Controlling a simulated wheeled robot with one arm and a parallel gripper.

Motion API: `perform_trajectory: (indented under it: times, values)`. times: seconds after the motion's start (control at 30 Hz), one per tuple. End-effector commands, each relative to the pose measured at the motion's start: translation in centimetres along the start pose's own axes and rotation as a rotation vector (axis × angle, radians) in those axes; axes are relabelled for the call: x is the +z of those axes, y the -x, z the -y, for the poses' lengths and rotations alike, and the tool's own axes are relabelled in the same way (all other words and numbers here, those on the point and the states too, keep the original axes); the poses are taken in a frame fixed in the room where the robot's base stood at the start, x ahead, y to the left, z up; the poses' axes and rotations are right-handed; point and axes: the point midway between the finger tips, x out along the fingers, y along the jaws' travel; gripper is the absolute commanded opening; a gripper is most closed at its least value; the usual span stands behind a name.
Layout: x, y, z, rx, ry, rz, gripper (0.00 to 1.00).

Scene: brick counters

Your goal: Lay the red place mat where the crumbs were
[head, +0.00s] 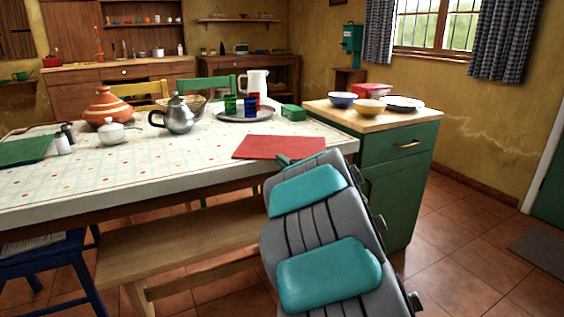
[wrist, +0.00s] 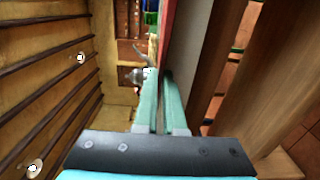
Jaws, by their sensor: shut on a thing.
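The red place mat (head: 275,147) is flat, at the front edge of the patterned table (head: 190,160) toward its right end. I cannot tell whether all of it touches the tabletop. My gripper (head: 284,159) is at the mat's near edge, partly hidden by my arm. In the wrist view my teal fingers (wrist: 160,75) are closed together on the mat's edge, and the mat (wrist: 168,22) shows nearly edge-on as a thin red strip. No crumbs can be made out on the tabletop.
A tray (head: 245,115) with blue and green cups stands behind the mat, with a green box (head: 293,112) beside it. A silver teapot (head: 178,117) is farther left. A green cabinet (head: 395,170) stands right, a wooden bench (head: 175,247) in front. The table's front middle is clear.

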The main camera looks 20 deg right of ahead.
Motion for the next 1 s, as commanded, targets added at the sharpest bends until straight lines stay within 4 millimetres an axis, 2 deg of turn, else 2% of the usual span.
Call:
perform_trajectory:
  times: [0.2, 0.23, 0.5, 0.83, 1.0]
  values:
    - [0.0, 0.0, 0.3, 0.002, 0.000, -0.001, 0.00]
    - [0.0, 0.0, 0.2, 0.001, 0.000, -0.001, 0.09]
    - [0.0, 0.0, 0.2, 0.001, 0.000, -0.001, 0.37]
    - [0.0, 0.1, -0.2, 0.001, 0.000, -0.001, 0.37]
    - [0.0, 2.2, -0.1, 0.002, 0.002, -0.001, 0.37]
